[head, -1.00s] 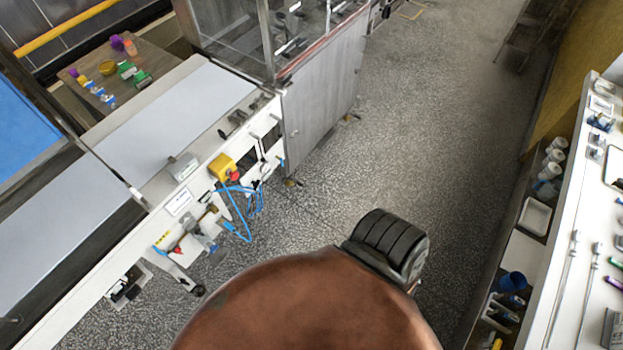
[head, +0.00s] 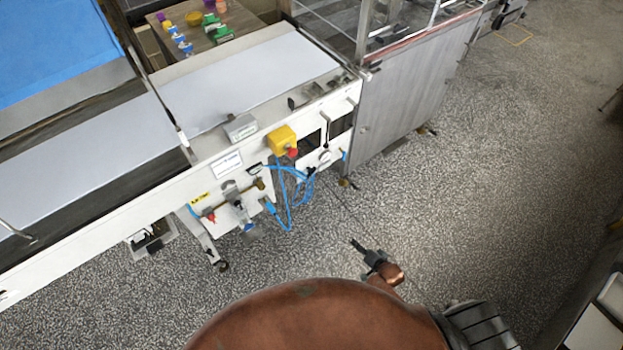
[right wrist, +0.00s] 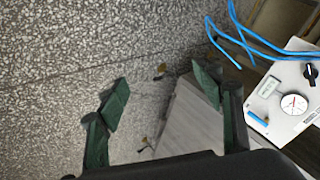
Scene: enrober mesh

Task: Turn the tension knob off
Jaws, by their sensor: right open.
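A black knob (right wrist: 310,72) with a light pointer mark is on a white panel (right wrist: 281,118) at the right edge of the right wrist view. A round dial gauge (right wrist: 294,104) and a small display (right wrist: 270,88) are on the same panel. In the head view this panel seems to be on the front of the white conveyor machine (head: 228,165); the knob is too small to tell there. My right gripper (head: 357,246) is over the floor, in front of the machine and apart from it. In the right wrist view my right gripper (right wrist: 160,90) is open and empty. My left gripper is out of view.
Blue hoses (head: 290,205) loop out from the machine front. A yellow box with a red button (head: 282,140) sits on its edge. A grey cabinet (head: 405,105) stands to the right. The speckled floor (head: 480,190) is clear.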

